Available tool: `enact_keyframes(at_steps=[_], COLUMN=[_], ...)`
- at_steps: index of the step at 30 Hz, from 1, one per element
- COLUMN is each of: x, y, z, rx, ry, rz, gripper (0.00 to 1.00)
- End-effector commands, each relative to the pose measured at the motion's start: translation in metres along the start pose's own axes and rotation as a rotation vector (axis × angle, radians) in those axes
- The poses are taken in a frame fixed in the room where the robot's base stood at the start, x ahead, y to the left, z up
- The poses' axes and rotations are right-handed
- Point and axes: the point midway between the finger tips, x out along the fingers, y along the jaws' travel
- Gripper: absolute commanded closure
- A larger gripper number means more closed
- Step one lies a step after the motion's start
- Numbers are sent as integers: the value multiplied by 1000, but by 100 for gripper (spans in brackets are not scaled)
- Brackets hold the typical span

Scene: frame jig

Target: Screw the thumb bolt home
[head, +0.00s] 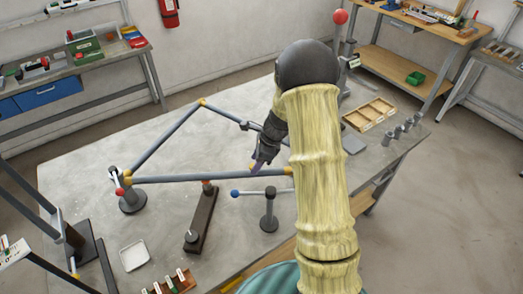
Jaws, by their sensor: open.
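My gripper (261,162) is open, just above the long lower tube of the frame and close to its right end. It is small and dark here, with a purplish tip, and my arm hides part of this area. The frame (195,178) is made of grey tubes with yellow joints and lies over the table. I cannot make out the thumb bolt for certain. A stand at the frame's left corner has a small red knob (119,191). A short post with a blue-ended bar (235,193) stands below the gripper. Nothing shows between the fingers.
The grey table (75,160) holds a brown block with a red top (201,218), a white dish (133,256), a wooden tray (368,114) and several grey cylinders (397,131). A tall post with a red ball (340,16) stands behind my arm.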

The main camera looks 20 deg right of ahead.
Motion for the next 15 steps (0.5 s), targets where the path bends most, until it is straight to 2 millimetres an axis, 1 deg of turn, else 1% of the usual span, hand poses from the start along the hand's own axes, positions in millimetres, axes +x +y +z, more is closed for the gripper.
enact_keyframes(at_steps=[5, 8, 15], x=[-18, -36, -84], y=[-1, -1, -1], z=[0, 0, 0], rx=[-2, -2, -1], ry=[-1, 0, 0], rz=[-4, -5, -6], gripper=[52, 52, 52])
